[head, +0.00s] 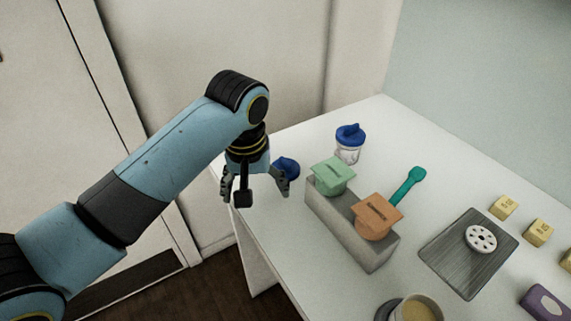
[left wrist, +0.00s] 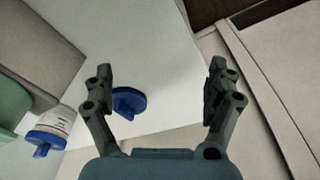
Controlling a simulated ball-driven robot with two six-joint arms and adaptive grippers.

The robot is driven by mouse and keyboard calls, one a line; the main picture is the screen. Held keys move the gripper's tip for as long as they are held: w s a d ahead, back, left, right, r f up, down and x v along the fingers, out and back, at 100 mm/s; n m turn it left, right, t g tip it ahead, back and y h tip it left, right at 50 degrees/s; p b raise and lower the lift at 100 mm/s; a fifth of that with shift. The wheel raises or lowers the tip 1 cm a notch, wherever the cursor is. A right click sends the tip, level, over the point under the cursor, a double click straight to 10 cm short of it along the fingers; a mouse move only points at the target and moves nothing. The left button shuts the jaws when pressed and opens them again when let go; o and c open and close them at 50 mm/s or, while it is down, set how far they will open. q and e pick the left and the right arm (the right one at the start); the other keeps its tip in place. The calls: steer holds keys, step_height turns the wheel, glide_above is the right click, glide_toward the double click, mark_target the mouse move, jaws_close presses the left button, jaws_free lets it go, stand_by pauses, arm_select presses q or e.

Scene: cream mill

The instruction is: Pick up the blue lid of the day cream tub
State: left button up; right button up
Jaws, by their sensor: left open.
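A loose blue lid (head: 287,167) with a raised grip lies on the white table near its left edge. It also shows in the left wrist view (left wrist: 130,102), between my open fingers but nearer the left one. A white tub with a blue top (head: 348,143) stands further back to the right; it also shows at the lower left of the left wrist view (left wrist: 48,137). Its label is too small to read. My left gripper (head: 254,186) is open and empty, pointing down at the table's left edge, just left of the loose lid. My right gripper is not in view.
A grey block (head: 348,229) holds a green piece (head: 333,176) and an orange piece (head: 376,216), right of the lid. A teal scoop (head: 409,184) is behind the orange piece. Further right are a dark plate (head: 455,268) with a perforated disc and several yellow blocks.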

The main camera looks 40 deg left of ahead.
arm_select(q)
steer(key=w+r+n, duration=0.2)
steer(key=w, duration=0.1)
steer(key=w+a+r+n+g, duration=0.1)
steer(key=w+r+n, duration=0.1)
steer(key=w+r, duration=0.1)
steer(key=w+r+n+p, duration=0.1)
steer(key=w+r+n, duration=0.1)
steer(key=w, duration=0.3)
steer(key=shift+w+a+r+n+h, duration=0.15)
steer(key=shift+r+n+h, duration=0.15)
steer(key=shift+r, duration=0.4)
steer(key=shift+f, duration=0.2)
glide_above(283, 159)
step_height(283, 159, down, 5)
steer(key=shift+r, duration=0.2)
step_height(283, 159, down, 5)
steer(key=shift+f+p, duration=0.2)
steer(key=shift+p, duration=0.15)
steer(key=c, duration=0.7)
steer(key=shift+c, duration=0.8)
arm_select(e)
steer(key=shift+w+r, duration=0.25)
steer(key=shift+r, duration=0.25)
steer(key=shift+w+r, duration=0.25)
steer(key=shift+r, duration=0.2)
